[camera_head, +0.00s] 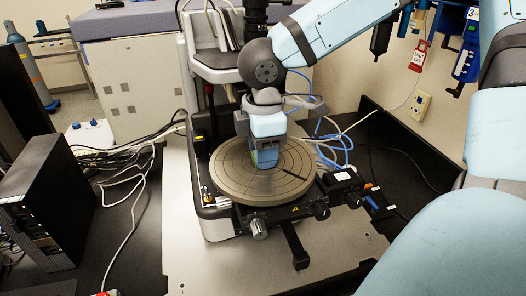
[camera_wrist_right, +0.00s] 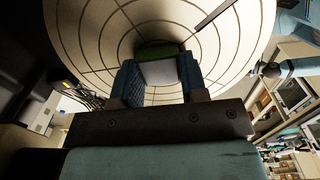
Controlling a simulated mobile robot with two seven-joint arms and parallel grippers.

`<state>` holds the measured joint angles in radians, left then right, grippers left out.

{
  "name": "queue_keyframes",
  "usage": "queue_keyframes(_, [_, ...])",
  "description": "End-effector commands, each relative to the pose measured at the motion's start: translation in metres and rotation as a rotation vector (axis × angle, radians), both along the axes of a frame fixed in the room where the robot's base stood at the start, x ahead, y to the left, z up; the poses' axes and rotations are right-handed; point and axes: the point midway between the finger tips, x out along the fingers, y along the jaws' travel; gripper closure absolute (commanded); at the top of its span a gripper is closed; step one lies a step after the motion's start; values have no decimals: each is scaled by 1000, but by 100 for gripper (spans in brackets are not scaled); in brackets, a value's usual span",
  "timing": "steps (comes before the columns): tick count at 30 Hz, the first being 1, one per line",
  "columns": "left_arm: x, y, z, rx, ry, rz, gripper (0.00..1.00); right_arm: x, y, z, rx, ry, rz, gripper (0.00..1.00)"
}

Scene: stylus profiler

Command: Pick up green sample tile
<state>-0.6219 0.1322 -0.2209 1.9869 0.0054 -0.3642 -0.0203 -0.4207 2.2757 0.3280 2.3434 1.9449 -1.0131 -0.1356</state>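My right gripper (camera_head: 265,158) points down over the round stage (camera_head: 235,185) of the profiler. Its two blue fingers show in the right wrist view (camera_wrist_right: 161,85), one on each side of a pale grey face. The green sample tile (camera_wrist_right: 158,50) shows as a green strip at the fingertips, in front of the stage's ringed surface. It spans about the whole gap between the fingers. I cannot tell whether they press on it, or whether it rests on the stage. In the head view the gripper mostly hides the tile. My left gripper is not in view.
The profiler's column (camera_head: 215,60) rises close behind the gripper. Knobs (camera_head: 258,228) and a black lever (camera_head: 295,245) stick out at the front. Cables (camera_head: 325,150) lie right of the stage. A black computer tower (camera_head: 45,205) stands at left. The front of the grey base plate (camera_head: 225,265) is clear.

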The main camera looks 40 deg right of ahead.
Motion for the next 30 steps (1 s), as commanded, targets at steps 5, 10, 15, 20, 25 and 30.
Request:
queue_keyframes(5, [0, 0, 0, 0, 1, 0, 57, 0, 0, 0, 0, 0, 0, 83])
queue_keyframes(10, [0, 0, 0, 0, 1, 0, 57, 0, 0, 0, 0, 0, 0, 83])
queue_keyframes(15, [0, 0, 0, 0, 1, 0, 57, 1, 0, 6, 1, -3, -1, 83])
queue_keyframes(20, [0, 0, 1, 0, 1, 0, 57, 1, 0, 24, 2, -5, -2, 83])
queue_keyframes(25, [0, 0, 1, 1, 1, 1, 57, 1, 0, 66, 2, -8, -1, 83])
queue_keyframes(30, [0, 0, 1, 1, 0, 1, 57, 1, 0, 118, 2, -9, -1, 83])
